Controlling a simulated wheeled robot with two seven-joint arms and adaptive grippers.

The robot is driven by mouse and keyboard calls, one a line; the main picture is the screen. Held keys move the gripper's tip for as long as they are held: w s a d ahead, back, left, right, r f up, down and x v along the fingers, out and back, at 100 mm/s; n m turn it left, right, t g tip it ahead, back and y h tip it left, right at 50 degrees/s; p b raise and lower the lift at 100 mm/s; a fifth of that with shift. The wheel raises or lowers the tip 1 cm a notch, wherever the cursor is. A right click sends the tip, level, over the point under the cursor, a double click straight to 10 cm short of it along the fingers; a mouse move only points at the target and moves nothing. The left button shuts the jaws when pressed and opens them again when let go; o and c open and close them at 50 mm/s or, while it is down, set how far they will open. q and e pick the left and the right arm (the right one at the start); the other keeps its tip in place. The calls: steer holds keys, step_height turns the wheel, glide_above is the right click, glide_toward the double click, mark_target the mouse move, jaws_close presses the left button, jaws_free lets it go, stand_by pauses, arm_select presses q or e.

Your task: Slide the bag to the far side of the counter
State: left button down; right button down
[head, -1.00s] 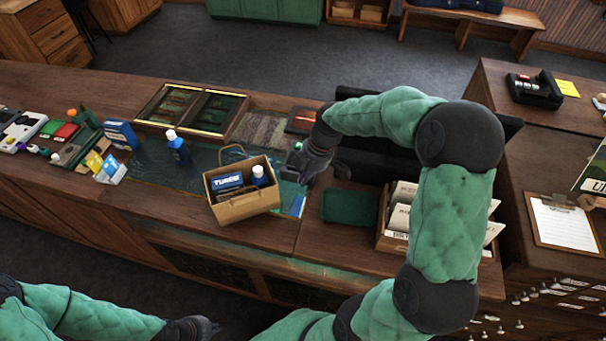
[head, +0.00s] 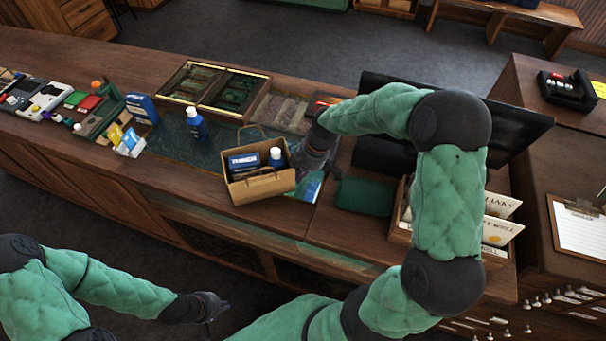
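The bag (head: 262,188) is an open-topped brown paper bag with a loop handle. It stands upright near the front edge of the counter (head: 60,70), with a blue box (head: 242,162) and a blue bottle with a white cap (head: 276,157) inside. My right gripper (head: 308,168) is low over the counter, close against the bag's right side. I cannot tell whether it touches, and its fingers are partly hidden and too dark to read. My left gripper (head: 216,304) hangs in front of the counter, away from the bag; its finger opening is unclear.
Behind the bag are a blue bottle (head: 196,124) and framed display trays (head: 213,88). Blue boxes (head: 142,108) and small goods crowd the left. A green pad (head: 365,196), a card box (head: 401,230) and a black screen (head: 516,130) are on the right.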

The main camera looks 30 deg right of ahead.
mark_target(286, 175)
steer(key=shift+a, duration=0.1)
steer(key=w+a, duration=0.1)
steer(key=a, duration=0.1)
steer(key=w+a, duration=0.1)
steer(key=a, duration=0.1)
steer(key=shift+w, duration=0.15)
steer(key=shift+d, duration=0.1)
